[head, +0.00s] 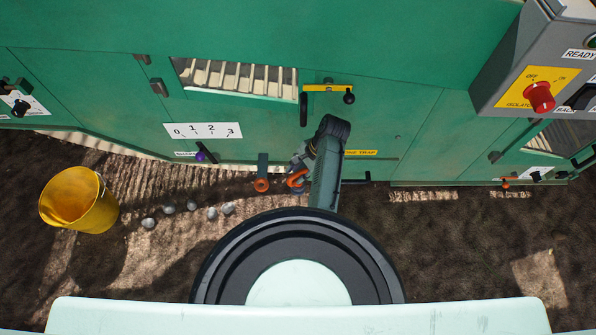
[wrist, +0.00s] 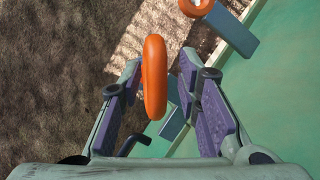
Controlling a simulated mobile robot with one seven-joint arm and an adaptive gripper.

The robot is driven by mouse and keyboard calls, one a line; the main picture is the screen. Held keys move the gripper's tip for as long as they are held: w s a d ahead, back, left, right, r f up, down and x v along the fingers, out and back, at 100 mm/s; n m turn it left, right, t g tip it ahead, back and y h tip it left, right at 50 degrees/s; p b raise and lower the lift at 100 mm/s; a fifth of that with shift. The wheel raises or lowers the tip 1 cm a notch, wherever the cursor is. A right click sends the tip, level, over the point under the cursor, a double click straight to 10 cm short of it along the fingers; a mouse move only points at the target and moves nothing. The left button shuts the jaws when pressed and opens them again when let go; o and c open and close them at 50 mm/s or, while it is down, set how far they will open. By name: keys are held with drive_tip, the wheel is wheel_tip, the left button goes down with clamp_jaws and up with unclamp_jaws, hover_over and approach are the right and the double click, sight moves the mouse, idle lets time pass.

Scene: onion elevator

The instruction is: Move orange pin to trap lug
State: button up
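Two orange rings show near my gripper; I cannot tell for sure which belongs to the orange pin. One orange ring (wrist: 154,78) stands nearly edge-on between my open fingers, with a narrow gap on each side; it also shows in the head view (head: 297,180). The other ring (head: 261,185) hangs at a blue-grey lug (head: 262,165) to its left; that lug (wrist: 233,31) is at the top of the wrist view. A second blue-grey piece (wrist: 174,122) lies behind the near ring. My gripper (wrist: 160,62) is open. In the head view my arm partly covers the trap label (head: 362,153).
The green machine wall (head: 420,120) rises close behind the rings. A yellow bar with a black knob (head: 328,88) is above my gripper. A yellow bucket (head: 79,200) and several stones (head: 169,209) are on the left soil. Open soil (head: 450,250) lies right.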

drive_tip(key=shift+o, duration=0.5)
drive_tip(key=r, duration=0.1)
drive_tip(key=d+r, duration=0.2)
drive_tip(key=shift+w+d, duration=0.25)
drive_tip(key=w+d, duration=0.1)
drive_tip(key=d, duration=0.9)
drive_tip(key=shift+w+d+f, duration=0.15)
drive_tip(key=shift+w+d, duration=0.15)
drive_tip(key=shift+w, duration=0.1)
